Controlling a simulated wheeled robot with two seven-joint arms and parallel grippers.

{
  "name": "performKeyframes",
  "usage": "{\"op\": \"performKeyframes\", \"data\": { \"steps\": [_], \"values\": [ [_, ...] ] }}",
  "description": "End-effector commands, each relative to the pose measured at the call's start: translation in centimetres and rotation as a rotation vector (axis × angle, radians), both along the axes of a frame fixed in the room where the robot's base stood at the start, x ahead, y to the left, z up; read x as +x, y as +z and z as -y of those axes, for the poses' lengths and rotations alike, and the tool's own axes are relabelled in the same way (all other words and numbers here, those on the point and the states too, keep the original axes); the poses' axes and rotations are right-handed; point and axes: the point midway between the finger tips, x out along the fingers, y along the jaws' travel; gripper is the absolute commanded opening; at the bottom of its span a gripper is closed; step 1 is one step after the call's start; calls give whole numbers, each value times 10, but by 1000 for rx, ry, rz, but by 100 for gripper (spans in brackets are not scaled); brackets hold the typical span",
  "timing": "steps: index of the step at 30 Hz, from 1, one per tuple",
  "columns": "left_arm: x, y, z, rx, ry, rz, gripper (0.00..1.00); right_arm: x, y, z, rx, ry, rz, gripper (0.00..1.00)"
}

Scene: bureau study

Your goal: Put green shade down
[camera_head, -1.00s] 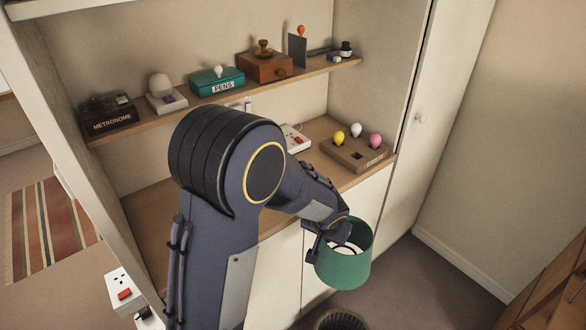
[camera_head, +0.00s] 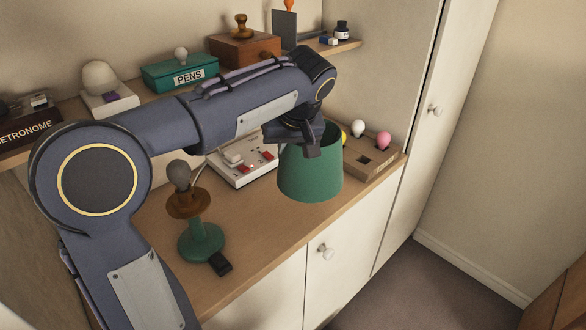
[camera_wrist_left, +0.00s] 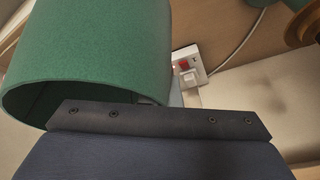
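The green shade (camera_head: 311,172) hangs from my left gripper (camera_head: 308,138) above the front part of the wooden counter. The gripper grips it near its upper rim; the fingertips are partly hidden by the shade and the wrist. In the left wrist view the shade (camera_wrist_left: 90,50) fills the upper left, close against the gripper's dark edge. A lamp base (camera_head: 202,240) with a green foot, a brown collar and a bare bulb (camera_head: 179,174) stands on the counter to the left of the shade. My right gripper does not show.
A small black object (camera_head: 220,264) lies beside the lamp foot. The upper shelf holds a teal PENS box (camera_head: 180,73) and other items. Counter (camera_head: 262,222) front is bare.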

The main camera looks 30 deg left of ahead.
Motion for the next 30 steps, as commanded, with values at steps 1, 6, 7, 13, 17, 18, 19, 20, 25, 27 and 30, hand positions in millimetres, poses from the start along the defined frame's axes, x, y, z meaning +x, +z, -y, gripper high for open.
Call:
{"op": "performKeyframes", "data": {
  "steps": [1,6,7,13,17,18,19,20,25,27,30],
  "values": [
    [12,-5,-7,2,4,-5,0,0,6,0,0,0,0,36],
    [49,-26,-26,2,3,-6,0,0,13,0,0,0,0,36],
    [52,-34,-28,2,1,-7,0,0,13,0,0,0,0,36],
    [74,-64,-38,1,0,-4,0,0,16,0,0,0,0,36],
    [80,-71,-41,1,-1,-1,0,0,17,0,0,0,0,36],
    [82,-73,-41,1,-1,-1,0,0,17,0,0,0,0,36],
    [83,-74,-42,1,-1,-1,0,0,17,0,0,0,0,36],
    [84,-76,-43,1,-1,-3,0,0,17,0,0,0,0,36],
    [88,-100,-45,3,-2,-5,0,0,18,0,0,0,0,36],
    [87,-109,-45,2,-2,-5,0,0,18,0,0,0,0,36],
    [88,-112,-44,0,-2,-1,0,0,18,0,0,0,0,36]
  ]
}}
